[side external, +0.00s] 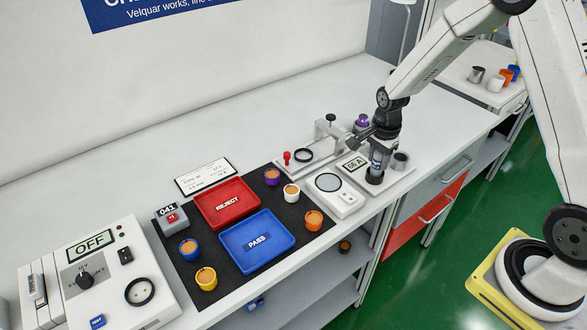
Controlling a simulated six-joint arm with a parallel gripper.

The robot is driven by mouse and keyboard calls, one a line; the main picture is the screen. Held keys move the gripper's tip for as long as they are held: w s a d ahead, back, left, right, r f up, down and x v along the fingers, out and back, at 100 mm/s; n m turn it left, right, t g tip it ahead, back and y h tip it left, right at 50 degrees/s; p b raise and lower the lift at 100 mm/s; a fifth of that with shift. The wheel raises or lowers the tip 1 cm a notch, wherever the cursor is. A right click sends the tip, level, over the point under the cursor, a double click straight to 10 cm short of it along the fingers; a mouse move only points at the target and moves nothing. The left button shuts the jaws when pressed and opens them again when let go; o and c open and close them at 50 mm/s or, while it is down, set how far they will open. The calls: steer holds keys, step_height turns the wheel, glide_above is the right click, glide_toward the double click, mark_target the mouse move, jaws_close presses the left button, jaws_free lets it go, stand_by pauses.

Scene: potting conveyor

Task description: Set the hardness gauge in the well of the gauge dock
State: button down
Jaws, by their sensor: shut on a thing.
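My gripper (377,147) points down at the right part of the bench and is shut on the hardness gauge (377,164), a small upright silver and dark body. The gauge is above the white gauge dock (390,184), between a small display (354,165) and a grey cylinder with a dark top (400,161). A dark round part shows at the gauge's lower end. I cannot tell whether it belongs to the gauge or the dock, or whether the gauge is inside the well. The gripper and wrist partly hide the gauge's upper end.
Left of the dock are a white device with a round plate (328,183) and a clamp stand (325,140). A purple-topped item (361,123) stands close behind my gripper. Red (238,212) and blue (274,258) trays and several cups lie further left. The bench's back is clear.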

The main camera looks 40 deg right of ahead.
steer(key=shift+f, duration=0.15)
steer(key=shift+c, duration=1.3)
jaws_free()
step_height(320, 180, up, 12)
steer(key=shift+r, duration=0.2)
